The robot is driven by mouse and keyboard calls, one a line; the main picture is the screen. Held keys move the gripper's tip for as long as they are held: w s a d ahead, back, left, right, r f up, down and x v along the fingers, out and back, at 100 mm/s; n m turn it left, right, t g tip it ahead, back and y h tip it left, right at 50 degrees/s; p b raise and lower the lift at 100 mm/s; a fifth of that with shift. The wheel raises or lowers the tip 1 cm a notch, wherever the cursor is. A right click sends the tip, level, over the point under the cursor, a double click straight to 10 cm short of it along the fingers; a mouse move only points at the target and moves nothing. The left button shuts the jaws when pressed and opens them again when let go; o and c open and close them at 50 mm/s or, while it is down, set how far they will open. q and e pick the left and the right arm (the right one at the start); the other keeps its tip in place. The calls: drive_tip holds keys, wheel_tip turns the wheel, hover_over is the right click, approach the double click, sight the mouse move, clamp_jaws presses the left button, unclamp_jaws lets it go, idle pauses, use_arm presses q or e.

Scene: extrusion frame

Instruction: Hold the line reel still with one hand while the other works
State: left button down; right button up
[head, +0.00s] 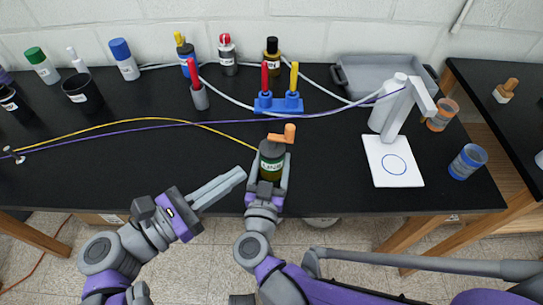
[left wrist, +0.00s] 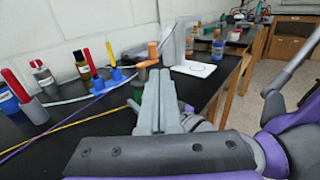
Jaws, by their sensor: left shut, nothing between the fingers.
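The line reel (head: 272,158) is a dark green drum with a pale label and an orange crank (head: 283,135) on top. It stands upright near the table's front edge. My right gripper (head: 268,172) has one finger on each side of it and grips it from the front. My left gripper (head: 238,174) is shut and empty, in front and to the left of the reel, apart from it. A yellow line (head: 215,130) runs from the left to the reel. In the left wrist view the shut fingers (left wrist: 157,85) hide most of the reel; the orange crank (left wrist: 150,53) shows beyond.
A purple line (head: 150,121) crosses the black table (head: 120,165) to a white stand (head: 393,130) at right. A blue holder (head: 278,104) with red and yellow pens stands behind the reel. Bottles and a grey tray (head: 375,72) line the back. The left front table is mostly clear.

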sight(288, 134)
use_arm(q)
drive_tip(key=shift+m+g+h, duration=0.6)
drive_tip(key=shift+g, duration=0.1)
drive_tip(key=w+d, duration=0.2)
drive_tip(key=w, duration=0.1)
drive_tip(key=w+d, duration=0.5)
drive_tip(key=w, duration=0.1)
drive_tip(key=shift+w+d, duration=0.15)
drive_tip(key=shift+d, duration=0.1)
drive_tip(key=shift+w+d, duration=0.15)
drive_tip(key=shift+d, duration=0.6)
idle(0.8)
drive_tip(key=shift+w+d, duration=0.2)
drive_tip(key=shift+d, duration=0.1)
idle(0.6)
idle(1.4)
